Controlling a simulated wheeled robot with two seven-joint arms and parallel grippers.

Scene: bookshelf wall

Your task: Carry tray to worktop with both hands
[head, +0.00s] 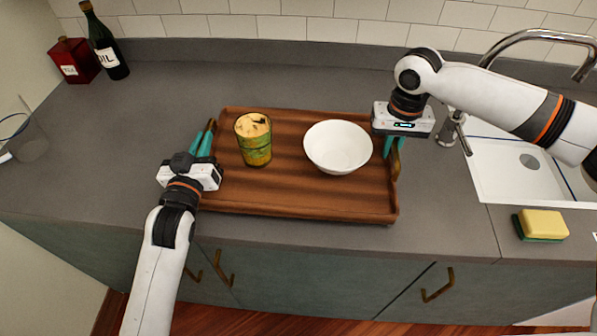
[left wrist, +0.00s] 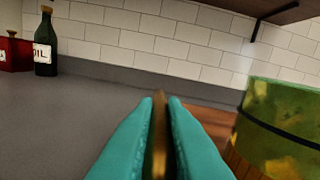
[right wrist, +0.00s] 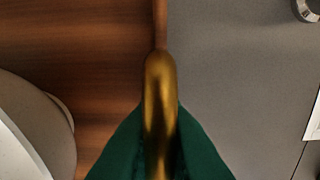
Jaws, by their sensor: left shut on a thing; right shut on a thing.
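The brown wooden tray (head: 290,198) is over the grey worktop in the head view; I cannot tell whether it touches the surface. A green and yellow patterned cup (head: 254,145) and a white bowl (head: 338,147) stand upright on it. My left gripper (head: 203,140) is shut on the tray's left handle, a brass bar between the teal fingers in the left wrist view (left wrist: 160,135). My right gripper (head: 393,150) is shut on the brass right handle (right wrist: 160,100). The cup (left wrist: 280,130) also shows at right in the left wrist view, and the bowl (right wrist: 35,130) in the right wrist view.
A dark oil bottle (head: 104,42) and a red tin (head: 74,60) stand at the back left. A clear glass (head: 27,138) is at the far left. The sink (head: 520,170), tap (head: 540,36) and sponge (head: 541,225) are at right. The worktop (head: 130,120) left of the tray is clear.

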